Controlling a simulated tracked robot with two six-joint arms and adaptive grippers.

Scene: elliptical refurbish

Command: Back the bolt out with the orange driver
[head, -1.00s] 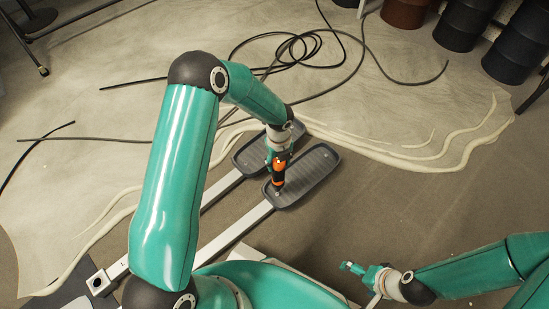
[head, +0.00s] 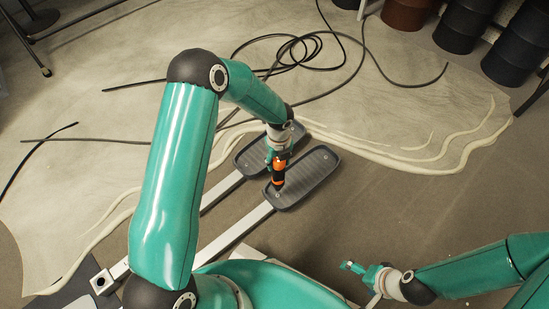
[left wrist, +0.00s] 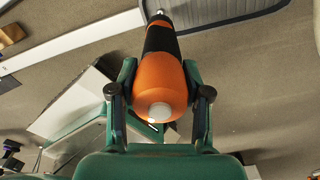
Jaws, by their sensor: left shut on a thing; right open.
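My left gripper (head: 279,157) is shut on the orange driver (head: 279,172), which has black bands and points down at the near pedal (head: 313,172). The driver also shows in the left wrist view (left wrist: 160,85), between both fingers, with its tip at the pedal's edge. The driver's tip is at the near end of the pedal, where a small light bolt head (head: 278,194) shows; I cannot tell whether the tip is seated in it. The far pedal (head: 252,158) is partly hidden behind my left gripper. My right gripper (head: 352,267) is open and empty, low at the right.
Pale bars (head: 232,230) run from the pedals toward the lower left. Black cables (head: 300,50) lie coiled on the pale floor sheet (head: 400,110). Dark drums (head: 465,25) stand at the back right. The brown floor right of the pedals is clear.

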